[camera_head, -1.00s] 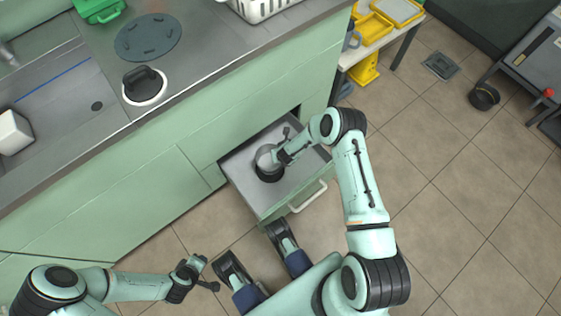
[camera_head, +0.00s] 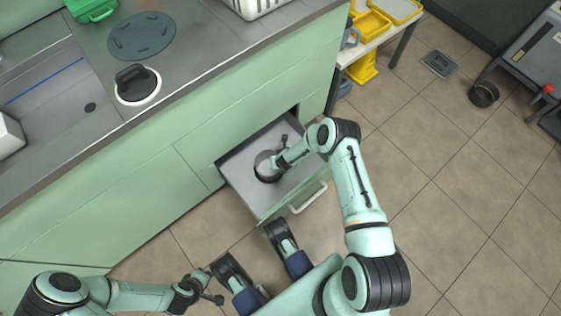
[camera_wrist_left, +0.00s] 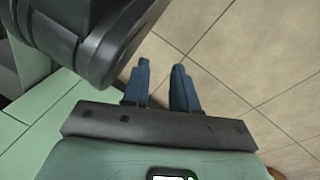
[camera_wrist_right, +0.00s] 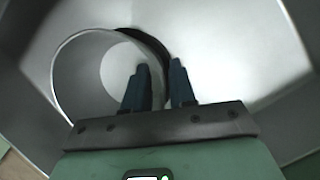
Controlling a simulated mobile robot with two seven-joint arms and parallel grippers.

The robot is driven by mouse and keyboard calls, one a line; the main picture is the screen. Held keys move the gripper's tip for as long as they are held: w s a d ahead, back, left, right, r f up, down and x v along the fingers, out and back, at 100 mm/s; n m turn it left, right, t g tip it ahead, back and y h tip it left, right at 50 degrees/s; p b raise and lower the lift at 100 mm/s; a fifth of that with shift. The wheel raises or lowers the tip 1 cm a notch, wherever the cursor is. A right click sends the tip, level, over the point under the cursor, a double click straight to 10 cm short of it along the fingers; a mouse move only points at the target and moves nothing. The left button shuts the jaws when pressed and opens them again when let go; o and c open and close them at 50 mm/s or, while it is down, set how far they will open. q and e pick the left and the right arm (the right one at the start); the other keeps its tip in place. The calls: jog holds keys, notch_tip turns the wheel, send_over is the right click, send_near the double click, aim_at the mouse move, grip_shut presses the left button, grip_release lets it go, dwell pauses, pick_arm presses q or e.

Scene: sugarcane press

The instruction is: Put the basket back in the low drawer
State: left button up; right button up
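The basket (camera_head: 263,166) is a round grey cylinder with a dark band on one side. It stands inside the pulled-out low drawer (camera_head: 240,170). In the right wrist view the basket (camera_wrist_right: 75,75) shows as an open ring on the drawer floor. My right gripper (camera_wrist_right: 160,68) reaches down into the drawer, one finger on each side of the basket's wall, with a gap still showing between the fingers. In the head view its fingers are hidden at the basket. My left gripper (camera_wrist_left: 162,65) is open and empty over the floor; it is low in the head view (camera_head: 213,285).
The drawer's handle (camera_head: 308,197) faces my base. The counter (camera_head: 200,60) above holds a black-handled round lid (camera_head: 138,84) and a white basket (camera_head: 255,5). A side table with yellow trays (camera_head: 372,24) stands to the right. The tiled floor at right is mostly clear.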

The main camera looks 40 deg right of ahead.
pick_arm(q)
jog(key=shift+r, duration=0.1)
pick_arm(e)
jog(key=shift+o, duration=0.3)
